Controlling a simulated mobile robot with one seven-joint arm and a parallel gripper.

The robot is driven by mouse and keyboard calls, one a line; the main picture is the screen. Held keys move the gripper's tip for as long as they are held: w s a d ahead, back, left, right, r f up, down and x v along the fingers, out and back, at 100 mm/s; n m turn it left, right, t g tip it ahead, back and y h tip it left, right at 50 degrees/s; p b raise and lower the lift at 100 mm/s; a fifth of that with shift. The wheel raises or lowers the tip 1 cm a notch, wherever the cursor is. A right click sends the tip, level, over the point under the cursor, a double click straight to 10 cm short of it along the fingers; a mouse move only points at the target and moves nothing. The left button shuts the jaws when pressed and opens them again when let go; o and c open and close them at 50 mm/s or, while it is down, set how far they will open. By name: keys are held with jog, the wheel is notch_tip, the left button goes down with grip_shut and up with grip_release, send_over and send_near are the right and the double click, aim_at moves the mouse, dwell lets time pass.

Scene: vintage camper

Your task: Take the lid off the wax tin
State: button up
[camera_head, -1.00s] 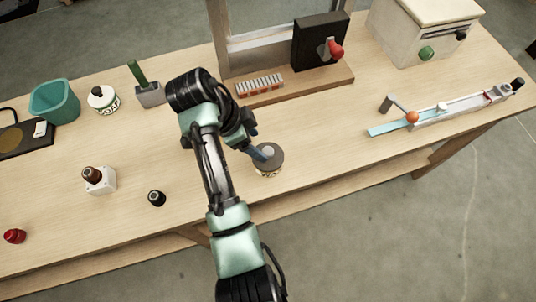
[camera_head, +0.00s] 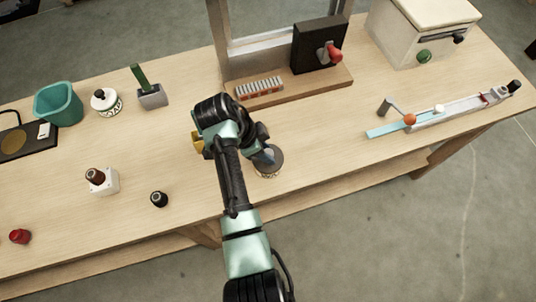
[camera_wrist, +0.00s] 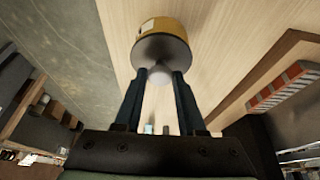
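The wax tin (camera_head: 267,175) stands on the table in front of the wooden stand. It has a round dark grey lid (camera_head: 277,160) with a pale knob. In the wrist view the tin (camera_wrist: 165,28) looks yellow with a pale label, and its lid (camera_wrist: 160,50) faces my gripper. My gripper (camera_wrist: 159,76) is open, with one blue finger on each side of the knob. A narrow gap shows on the left, and I cannot tell if the right finger touches. In the head view my gripper (camera_head: 268,154) is at the lid, partly hidden by my arm.
A wooden stand (camera_head: 300,90) with a striped block (camera_head: 259,87) lies behind the tin. A small black bottle (camera_head: 159,199) and a white block (camera_head: 106,181) are to the left. A yellow thing (camera_head: 197,142) shows beside my arm.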

grip_shut()
